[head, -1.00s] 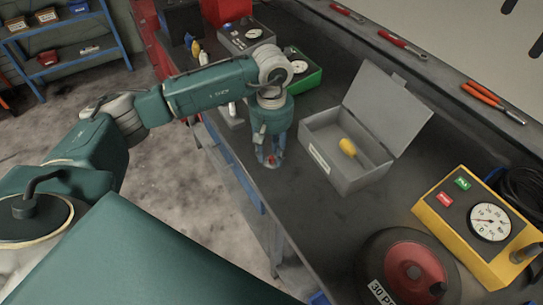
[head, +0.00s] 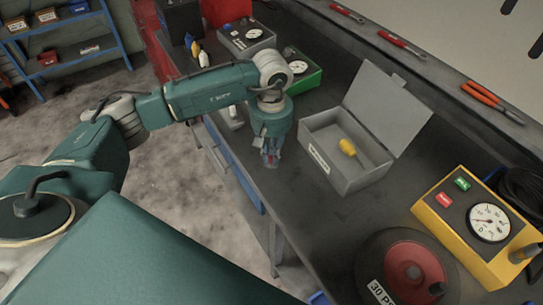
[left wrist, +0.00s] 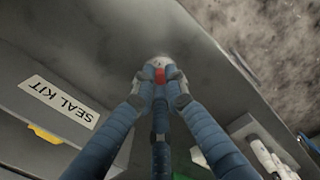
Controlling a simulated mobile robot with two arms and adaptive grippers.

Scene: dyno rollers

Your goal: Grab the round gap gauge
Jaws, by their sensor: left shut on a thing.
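The round gap gauge shows in the left wrist view as a small pale disc (left wrist: 158,62) with a red part, between the fingertips of my left gripper (left wrist: 160,78). The fingers are closed in on it. In the head view my left gripper (head: 271,162) points down over the bench, left of the grey box, and its fingers hide most of the gauge. I cannot tell whether the gauge still touches the bench top. My right gripper is not in view.
The open grey seal kit box (head: 345,180), with a yellow-handled item inside, stands just right of the gripper. A yellow gauge box (head: 455,245) and a round dark-red roller (head: 405,270) are nearer. A green-cased gauge (head: 305,78) stands behind. The bench's front edge is close on the left.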

